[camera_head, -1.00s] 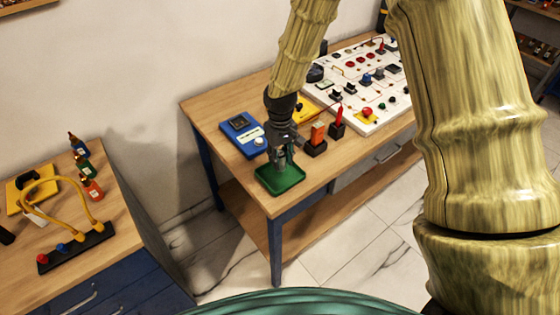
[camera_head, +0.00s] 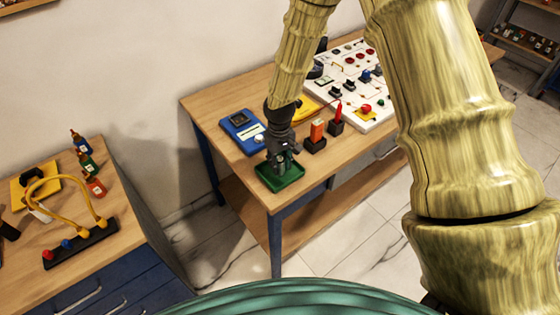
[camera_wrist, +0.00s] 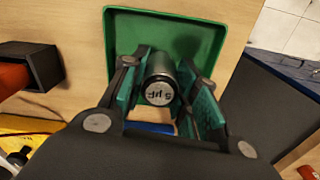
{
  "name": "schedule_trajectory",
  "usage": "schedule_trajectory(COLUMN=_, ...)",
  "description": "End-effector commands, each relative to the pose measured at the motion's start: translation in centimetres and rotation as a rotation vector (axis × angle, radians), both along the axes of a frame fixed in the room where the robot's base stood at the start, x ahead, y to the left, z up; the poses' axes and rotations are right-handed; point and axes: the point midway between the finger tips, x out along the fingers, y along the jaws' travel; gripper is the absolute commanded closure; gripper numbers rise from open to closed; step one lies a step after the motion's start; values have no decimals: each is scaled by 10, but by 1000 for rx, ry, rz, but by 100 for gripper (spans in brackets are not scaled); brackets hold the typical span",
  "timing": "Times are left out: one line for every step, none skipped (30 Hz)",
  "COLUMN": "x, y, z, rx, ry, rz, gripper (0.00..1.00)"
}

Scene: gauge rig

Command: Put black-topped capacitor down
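The black-topped capacitor (camera_wrist: 160,82), a dark cylinder with a pale, marked round end, sits between the fingers of my gripper (camera_wrist: 165,75) in the wrist view. The green-padded fingers close in on its two sides. In the head view my gripper (camera_head: 280,163) is low over the green tray (camera_head: 297,178), pointing down, and it hides the capacitor there.
A blue meter (camera_head: 240,131) stands left of the tray, behind it. Black holders, one with an orange block (camera_head: 317,131) and one with a red piece (camera_head: 337,115), stand to the right. A white component board (camera_head: 350,75) lies farther back. The table's front edge is close to the tray.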

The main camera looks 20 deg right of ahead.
Motion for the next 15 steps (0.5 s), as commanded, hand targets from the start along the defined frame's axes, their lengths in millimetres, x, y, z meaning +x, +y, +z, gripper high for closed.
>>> schedule_trajectory(x=0, y=0, z=0, rx=0, ry=0, rz=0, gripper=63)
schedule_trajectory(x=0, y=0, z=0, rx=0, ry=0, rz=0, gripper=57)
schedule_trajectory(x=0, y=0, z=0, rx=0, ry=0, rz=0, gripper=50)
schedule_trajectory(x=0, y=0, z=0, rx=0, ry=0, rz=0, gripper=49)
schedule_trajectory(x=0, y=0, z=0, rx=0, ry=0, rz=0, gripper=49)
schedule_trajectory(x=0, y=0, z=0, rx=0, ry=0, rz=0, gripper=49)
schedule_trajectory(x=0, y=0, z=0, rx=0, ry=0, rz=0, gripper=49)
schedule_trajectory(x=0, y=0, z=0, rx=0, ry=0, rz=0, gripper=49)
schedule_trajectory(x=0, y=0, z=0, rx=0, ry=0, rz=0, gripper=49)
schedule_trajectory(x=0, y=0, z=0, rx=0, ry=0, rz=0, gripper=49)
schedule_trajectory(x=0, y=0, z=0, rx=0, ry=0, rz=0, gripper=49)
schedule_trajectory(x=0, y=0, z=1, rx=0, ry=0, rz=0, gripper=49)
schedule_trajectory(x=0, y=0, z=1, rx=0, ry=0, rz=0, gripper=49)
schedule_trajectory(x=0, y=0, z=2, rx=0, ry=-1, rz=0, gripper=49)
schedule_trajectory(x=0, y=0, z=5, rx=0, ry=-1, rz=0, gripper=49)
